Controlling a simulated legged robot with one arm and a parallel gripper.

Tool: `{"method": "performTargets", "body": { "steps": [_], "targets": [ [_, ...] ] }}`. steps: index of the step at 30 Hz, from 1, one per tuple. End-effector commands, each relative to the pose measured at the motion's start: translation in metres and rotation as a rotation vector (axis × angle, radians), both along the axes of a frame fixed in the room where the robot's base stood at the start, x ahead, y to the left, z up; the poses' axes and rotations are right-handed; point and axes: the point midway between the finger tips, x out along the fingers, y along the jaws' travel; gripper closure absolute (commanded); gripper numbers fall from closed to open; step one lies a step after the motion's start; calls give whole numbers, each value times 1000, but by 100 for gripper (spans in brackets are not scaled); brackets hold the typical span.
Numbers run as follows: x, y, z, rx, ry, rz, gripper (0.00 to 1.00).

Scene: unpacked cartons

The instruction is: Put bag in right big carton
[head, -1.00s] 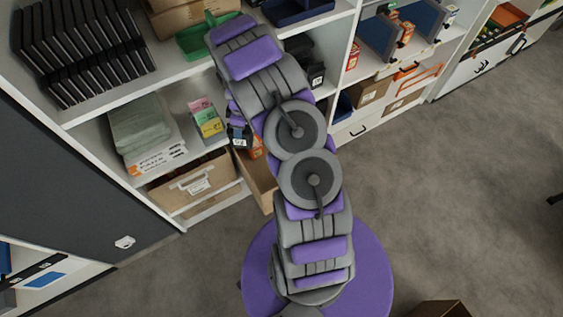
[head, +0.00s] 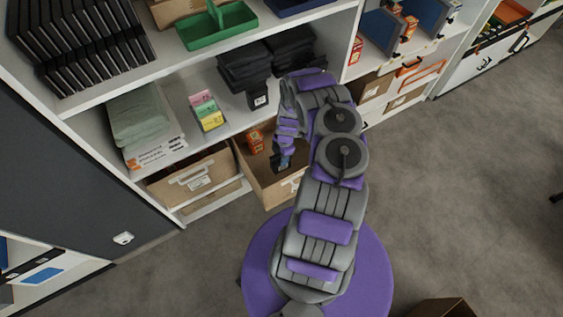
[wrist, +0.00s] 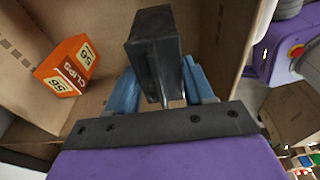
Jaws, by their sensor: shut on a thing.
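My gripper (head: 284,158) points down over the open brown carton (head: 262,178) on the lower right of the shelf unit. In the wrist view its blue fingers (wrist: 160,88) are shut on a black bag (wrist: 155,42), which looks like a dark, blocky item. The bag also shows in the head view (head: 279,164), inside the outline of the carton's opening. I cannot tell whether it touches the carton floor. The carton's wall (wrist: 225,40) shows in the wrist view.
An orange clips box (wrist: 68,66) lies in the same carton, left of the bag. Another carton (head: 190,180) with a white label stands to the left. More black bags (head: 258,98) sit on the shelf above. A green tray (head: 217,24) is higher up.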

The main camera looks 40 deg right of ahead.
Motion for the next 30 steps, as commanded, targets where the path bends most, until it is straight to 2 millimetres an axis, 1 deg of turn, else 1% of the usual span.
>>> {"method": "performTargets", "body": {
  "steps": [1,3,6,11,15,18,25,29,30],
  "targets": [
    [0,1,-15,2,0,2,100],
    [0,0,-26,3,0,-1,100],
    [-1,0,-36,5,1,0,100],
    [-1,-1,-45,5,0,-1,100],
    [1,0,-64,3,-1,-1,100],
    [1,-1,-74,0,-2,-1,100],
    [1,-1,-74,0,-2,-1,100],
    [1,-1,-76,2,-1,-2,100],
    [0,-2,-76,2,-1,-2,44]
  ]
}}
